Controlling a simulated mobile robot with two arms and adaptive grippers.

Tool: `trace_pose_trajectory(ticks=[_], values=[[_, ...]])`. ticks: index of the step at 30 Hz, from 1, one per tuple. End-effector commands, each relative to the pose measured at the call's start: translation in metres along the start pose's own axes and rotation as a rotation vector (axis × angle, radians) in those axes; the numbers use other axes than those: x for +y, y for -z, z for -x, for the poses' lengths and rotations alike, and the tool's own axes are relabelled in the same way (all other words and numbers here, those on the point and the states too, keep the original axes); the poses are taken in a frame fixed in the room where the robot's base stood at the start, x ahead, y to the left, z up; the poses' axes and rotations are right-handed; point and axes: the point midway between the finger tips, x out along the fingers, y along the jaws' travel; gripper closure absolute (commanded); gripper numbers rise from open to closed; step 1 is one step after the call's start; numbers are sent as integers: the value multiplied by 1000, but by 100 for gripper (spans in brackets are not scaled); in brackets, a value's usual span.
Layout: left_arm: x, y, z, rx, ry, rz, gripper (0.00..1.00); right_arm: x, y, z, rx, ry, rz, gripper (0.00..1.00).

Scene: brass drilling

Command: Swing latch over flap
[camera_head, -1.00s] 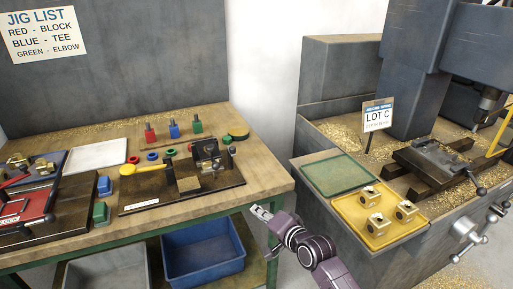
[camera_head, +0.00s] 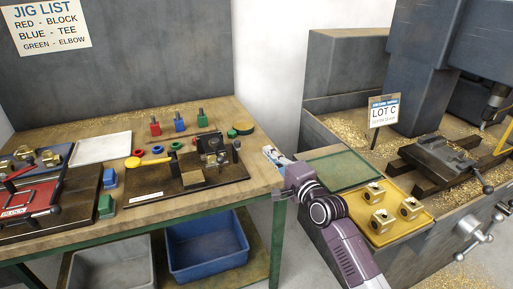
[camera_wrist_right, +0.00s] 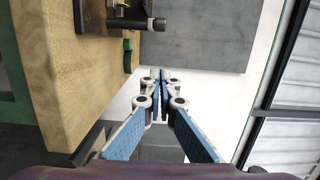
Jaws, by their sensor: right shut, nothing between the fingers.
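A jig on a dark base plate (camera_head: 222,174) sits at the right part of the bench. A dark upright fixture (camera_head: 211,145) stands on it, with a tan block (camera_head: 192,178) in front. A dark bar (camera_head: 160,159) with a yellow end (camera_head: 132,162) reaches left from it. I cannot tell surely which part is the latch and which the flap. My right gripper (camera_head: 268,152) is at the bench's right end, right of the jig and apart from it. In the right wrist view its fingers (camera_wrist_right: 161,75) are together and empty; part of the jig (camera_wrist_right: 120,15) shows at top. My left gripper is not in view.
Red, blue and green pegged blocks (camera_head: 178,124) stand behind the jig. A red-topped jig (camera_head: 30,200) is at left. Bins (camera_head: 207,250) sit below.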

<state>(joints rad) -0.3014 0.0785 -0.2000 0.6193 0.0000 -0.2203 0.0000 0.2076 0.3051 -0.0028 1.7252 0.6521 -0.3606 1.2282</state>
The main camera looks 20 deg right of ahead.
Motion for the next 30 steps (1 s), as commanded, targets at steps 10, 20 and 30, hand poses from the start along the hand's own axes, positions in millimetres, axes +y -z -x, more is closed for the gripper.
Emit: trace_pose_trajectory(ticks=[10,20,30], values=[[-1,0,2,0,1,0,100,-2,0,-52,0,1,2,100],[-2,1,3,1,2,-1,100,-2,-4,-96,-2,0,1,100],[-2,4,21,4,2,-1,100,-1,-37,-82,-1,0,1,100]])
